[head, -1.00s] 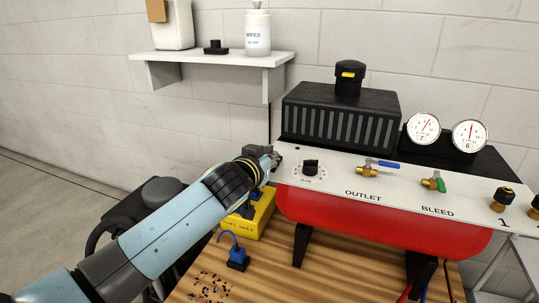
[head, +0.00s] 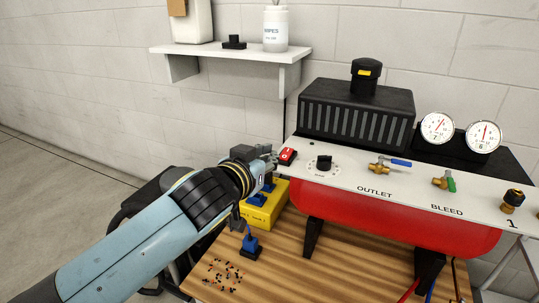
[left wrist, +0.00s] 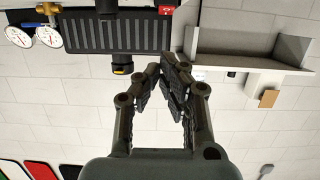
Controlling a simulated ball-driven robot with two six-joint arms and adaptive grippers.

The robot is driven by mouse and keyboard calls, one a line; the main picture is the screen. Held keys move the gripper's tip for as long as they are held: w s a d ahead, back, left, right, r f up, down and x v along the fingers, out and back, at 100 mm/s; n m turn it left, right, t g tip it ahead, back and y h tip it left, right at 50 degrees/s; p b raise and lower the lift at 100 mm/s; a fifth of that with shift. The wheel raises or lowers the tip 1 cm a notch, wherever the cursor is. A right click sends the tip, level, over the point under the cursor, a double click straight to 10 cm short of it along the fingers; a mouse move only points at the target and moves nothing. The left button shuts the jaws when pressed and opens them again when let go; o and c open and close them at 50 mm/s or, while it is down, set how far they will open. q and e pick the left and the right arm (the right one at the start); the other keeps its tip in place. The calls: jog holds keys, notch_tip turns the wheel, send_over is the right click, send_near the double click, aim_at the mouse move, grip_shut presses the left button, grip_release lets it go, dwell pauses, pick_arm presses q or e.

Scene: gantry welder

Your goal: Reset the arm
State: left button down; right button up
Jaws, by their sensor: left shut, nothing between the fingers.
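My left arm comes in from the lower left of the head view, across the left end of the welder panel's table. My left gripper (head: 271,157) is at the left end of the white panel (head: 340,176), close beside a small red switch (head: 288,156). Whether it touches the switch cannot be told. In the left wrist view the gripper's fingers (left wrist: 164,72) come together at the tips with nothing between them. That view is upside down and shows the wall, the shelf and the black ribbed unit beyond the fingers. My right gripper is in neither view.
A yellow box (head: 263,211) with blue parts and a blue plug (head: 250,246) stand on the wooden table (head: 310,275) below my arm. The red tank (head: 400,222), black ribbed unit (head: 355,115) and outlet valve (head: 385,165) lie to the right. A wall shelf (head: 230,51) is above.

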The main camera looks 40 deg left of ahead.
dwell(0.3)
pick_arm(q)
jog(key=s+f+g+h+b, duration=0.1)
jog(key=s+f+g, duration=0.35)
jog(key=f, duration=1.05)
jog(key=s+f+g+b, duration=0.1)
jog(key=s+f+g, duration=0.1)
jog(key=s+f, duration=0.95)
jog(key=s+f+m+g, duration=0.1)
jog(key=s+f+g, duration=0.2)
jog(key=s+f, duration=0.8)
jog(key=s+d+f+m+g+h, duration=0.1)
jog(key=s+f+g, duration=0.3)
jog(key=s+f, duration=0.8)
jog(key=s+m, duration=0.1)
jog(key=s, duration=0.6)
jog(key=shift+d+f+h, duration=0.25)
jog(key=shift+h, duration=0.05)
